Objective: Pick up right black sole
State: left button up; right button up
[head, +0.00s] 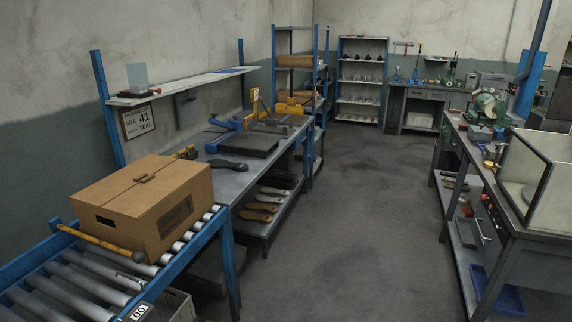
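A black sole (228,165) lies flat near the front edge of the left workbench (232,182), in front of a dark flat plate (245,144). I cannot tell from its shape whether it is a left or a right sole. More soles lie on the shelf under this bench: a dark one (275,190) and several tan or brown ones (260,207). Neither of my grippers is in view, and nothing touches the black sole.
A cardboard box (150,205) and a yellow-handled tool (98,241) rest on the roller conveyor (75,282) at the near left. The grey floor (345,200) between the benches is clear.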

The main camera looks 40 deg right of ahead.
aim_at(216, 163)
jog(key=z, duration=0.95)
jog(key=i+l+u, duration=0.1)
jog(key=i+l, duration=0.9)
jog(key=i, duration=0.2)
jog(key=i+l+u, duration=0.1)
jog(key=i+l, duration=1)
jog(key=i, duration=0.05)
